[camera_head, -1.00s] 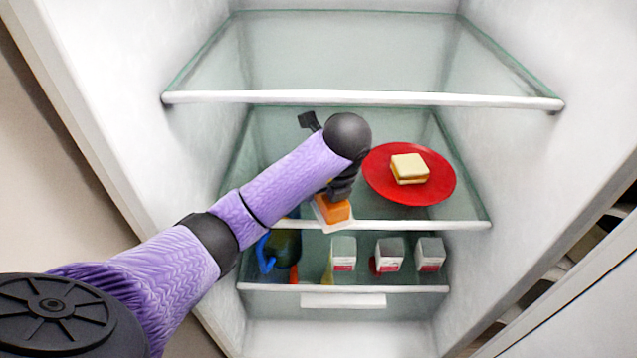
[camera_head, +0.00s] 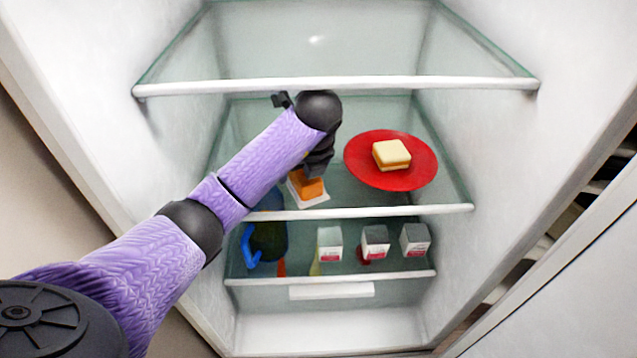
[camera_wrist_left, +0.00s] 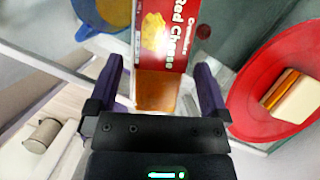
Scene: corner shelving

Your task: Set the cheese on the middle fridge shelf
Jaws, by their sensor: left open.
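The cheese (camera_head: 309,189), an orange block in a white-edged pack, is at the front left of the middle fridge shelf (camera_head: 345,210), just behind its white front rail. In the left wrist view the cheese (camera_wrist_left: 163,40) shows a red printed "Red Cheese" label. My left gripper (camera_head: 317,172) is over the cheese, pointing down. In the wrist view the left gripper (camera_wrist_left: 160,78) is open, with one finger on each side of the pack and gaps beside it. The underside of the pack is hidden. My right gripper is not in view.
A red plate (camera_head: 361,170) with a sandwich (camera_head: 391,154) stands right of the cheese on the same shelf. The upper shelf's rail (camera_head: 420,85) passes just above my wrist. A blue-handled jug (camera_head: 267,241) and several small cartons (camera_head: 375,242) stand on the shelf below.

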